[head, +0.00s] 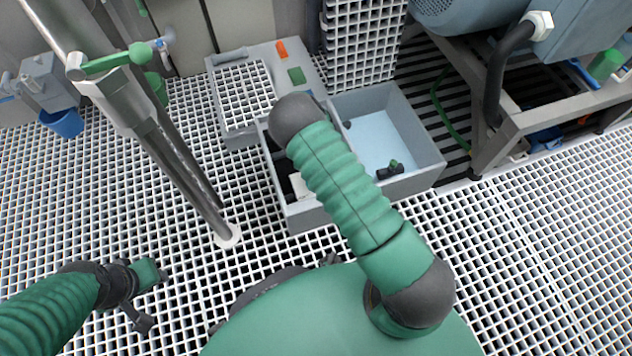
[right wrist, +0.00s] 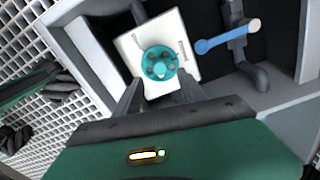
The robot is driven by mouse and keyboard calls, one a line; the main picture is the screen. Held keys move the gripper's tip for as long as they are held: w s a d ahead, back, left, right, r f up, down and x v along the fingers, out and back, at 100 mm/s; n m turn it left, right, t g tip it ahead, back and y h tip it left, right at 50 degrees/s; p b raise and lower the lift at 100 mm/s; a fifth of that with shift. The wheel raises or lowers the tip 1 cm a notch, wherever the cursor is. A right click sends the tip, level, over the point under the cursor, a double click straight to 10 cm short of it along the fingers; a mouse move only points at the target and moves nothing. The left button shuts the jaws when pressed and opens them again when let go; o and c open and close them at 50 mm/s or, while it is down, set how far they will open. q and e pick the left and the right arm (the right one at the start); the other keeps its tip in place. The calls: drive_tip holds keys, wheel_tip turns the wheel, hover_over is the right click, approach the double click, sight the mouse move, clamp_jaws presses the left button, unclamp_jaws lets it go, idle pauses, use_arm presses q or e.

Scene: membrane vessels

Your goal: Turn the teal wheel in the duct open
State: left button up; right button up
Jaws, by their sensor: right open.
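The teal wheel (right wrist: 160,62) is a small round handwheel with several dark holes, on a white square plate (right wrist: 128,44) in the right wrist view. The plate sits inside a dark-floored, grey-walled box, seemingly the duct (right wrist: 85,50). My right gripper (right wrist: 160,84) is open, one finger at each lower side of the wheel; I cannot tell whether they touch it. In the head view my right arm hides the wheel and that gripper; part of the white plate (head: 299,186) shows. My left gripper (head: 142,290) is far left over the grating, its jaws unclear.
A blue-handled lever (right wrist: 212,44) is just right of the plate. A light blue bin (head: 385,130) adjoins the duct, with a dark fitting (head: 390,171) inside. A steel post (head: 180,150) with a green-handled valve (head: 115,62) stands left. Open grating (head: 540,250) lies right.

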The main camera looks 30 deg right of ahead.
wheel_tip(320, 180, down, 6)
drive_tip(key=b, duration=0.3)
drive_tip(key=shift+f, duration=0.25)
use_arm(q)
drive_tip(key=x, duration=0.2)
drive_tip(key=s+x, duration=0.1)
drive_tip(key=x, duration=0.1)
drive_tip(key=shift+d, duration=0.1)
use_arm(e)
clamp_jaws()
